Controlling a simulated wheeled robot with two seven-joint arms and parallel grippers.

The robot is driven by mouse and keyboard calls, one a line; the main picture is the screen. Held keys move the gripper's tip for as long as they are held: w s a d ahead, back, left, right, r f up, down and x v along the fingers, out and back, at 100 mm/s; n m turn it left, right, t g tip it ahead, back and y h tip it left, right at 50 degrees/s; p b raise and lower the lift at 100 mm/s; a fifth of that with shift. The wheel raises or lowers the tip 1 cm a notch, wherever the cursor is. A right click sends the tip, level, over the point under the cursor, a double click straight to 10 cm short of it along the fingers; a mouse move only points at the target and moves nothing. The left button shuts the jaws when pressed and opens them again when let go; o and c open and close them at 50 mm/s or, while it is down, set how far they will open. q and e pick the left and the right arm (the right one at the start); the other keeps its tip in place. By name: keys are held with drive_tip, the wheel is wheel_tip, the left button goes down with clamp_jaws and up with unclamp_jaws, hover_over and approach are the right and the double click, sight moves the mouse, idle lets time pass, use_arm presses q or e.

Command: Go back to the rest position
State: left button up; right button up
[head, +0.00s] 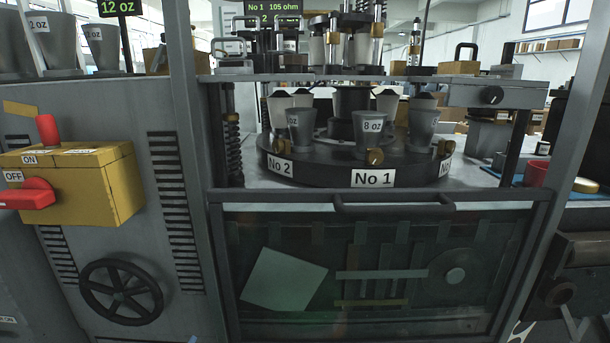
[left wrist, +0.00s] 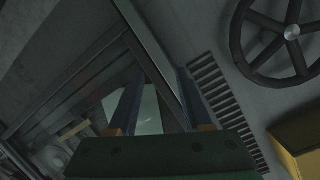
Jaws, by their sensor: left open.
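My right gripper is in no view.
The yellow switch box (head: 105,190) with red levers sticks out at left, above the handwheel (head: 120,292). A red cup (head: 537,173) stands at right.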

use_arm(q)
drive_tip(key=s+d+f+n+g, duration=0.2)
drive_tip(key=s+f+n+g, duration=0.2)
drive_tip(key=s+f+g, duration=1.1)
drive_tip(key=s+f+t, duration=0.1)
drive_tip(key=s+f, duration=0.3)
drive_tip(key=f, duration=0.5)
drive_tip(key=s+f+t, duration=0.2)
drive_tip(key=s+f, duration=0.2)
drive_tip(key=f, duration=0.4)
drive_tip(key=s+a+f+g, duration=0.2)
drive_tip(key=s+a+f, duration=0.1)
drive_tip(key=s+f, duration=0.85)
wheel_tip(320, 180, up, 20)
drive_tip(key=p, duration=1.8)
drive_tip(key=shift+s+d+m+p, duration=0.25)
drive_tip(key=shift+s+m+p, duration=0.05)
drive_tip(key=shift+m+p, duration=0.1)
drive_tip(key=shift+r, duration=0.1)
